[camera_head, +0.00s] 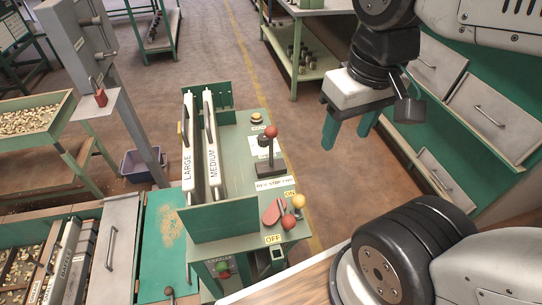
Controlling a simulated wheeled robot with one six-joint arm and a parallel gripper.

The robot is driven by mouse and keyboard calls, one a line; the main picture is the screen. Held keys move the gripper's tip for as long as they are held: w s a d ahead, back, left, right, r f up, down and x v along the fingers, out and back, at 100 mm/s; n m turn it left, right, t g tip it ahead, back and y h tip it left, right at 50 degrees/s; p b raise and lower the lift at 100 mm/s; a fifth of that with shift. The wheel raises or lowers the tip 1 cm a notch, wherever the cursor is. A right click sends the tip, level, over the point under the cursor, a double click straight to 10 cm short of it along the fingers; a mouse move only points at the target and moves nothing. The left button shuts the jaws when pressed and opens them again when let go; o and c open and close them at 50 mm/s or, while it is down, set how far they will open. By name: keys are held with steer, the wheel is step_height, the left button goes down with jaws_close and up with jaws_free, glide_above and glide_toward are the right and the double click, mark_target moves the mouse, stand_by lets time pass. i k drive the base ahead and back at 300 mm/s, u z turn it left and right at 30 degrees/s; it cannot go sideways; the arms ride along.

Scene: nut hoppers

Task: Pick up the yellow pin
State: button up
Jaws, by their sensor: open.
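A small yellow ball-topped piece (298,201), which looks like the yellow pin, stands near the front right corner of a green stand (240,140). It is beside the ON label, close to a red paddle (272,211) and a red ball (288,223). Its lower part is hard to make out. My gripper (345,141) hangs to the upper right of the stand, with two green fingers pointing down and apart. It is open and empty, clear of the yellow piece.
A red-topped lever (270,133) and a yellow-and-black knob (257,117) stand on the stand. Upright LARGE (187,150) and MEDIUM (212,150) panels are to their left. A drawer cabinet (478,110) is at right. Open floor (325,200) lies between.

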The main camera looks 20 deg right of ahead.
mark_target(298, 201)
steer(key=k, duration=1.3)
steer(key=z, duration=0.45)
steer(key=i, duration=0.65)
steer(key=u, duration=0.15)
